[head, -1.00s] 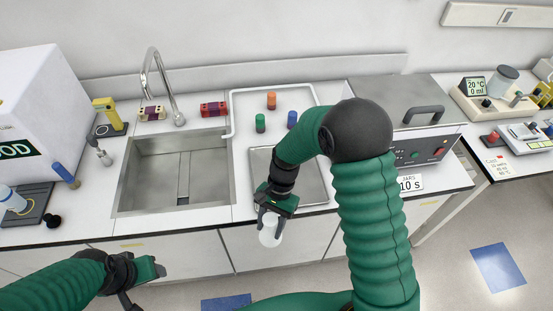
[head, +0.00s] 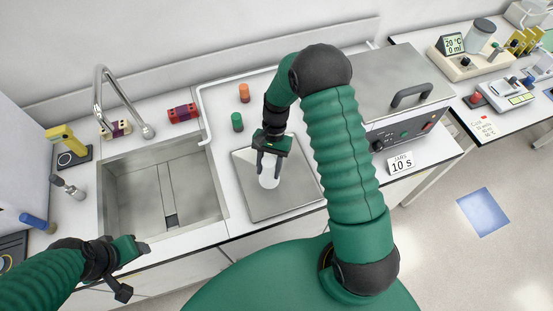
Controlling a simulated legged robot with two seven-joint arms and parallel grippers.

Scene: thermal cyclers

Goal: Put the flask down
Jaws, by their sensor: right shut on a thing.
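The flask (head: 268,181) is a small whitish, see-through vessel, held in my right gripper (head: 270,171). The gripper points down with its dark fingers on either side of the flask. The flask is over the grey square metal plate (head: 249,207) on the counter, right of the sink. I cannot tell whether its base touches the plate. My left gripper (head: 132,262) is at the lower left, in front of the sink's edge, with no object visible in it; its fingers are not clear enough to judge.
The sink (head: 125,195) with its tall tap (head: 103,95) lies left of the plate. A green cap (head: 237,122) and an orange cap (head: 244,92) stand behind the plate.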

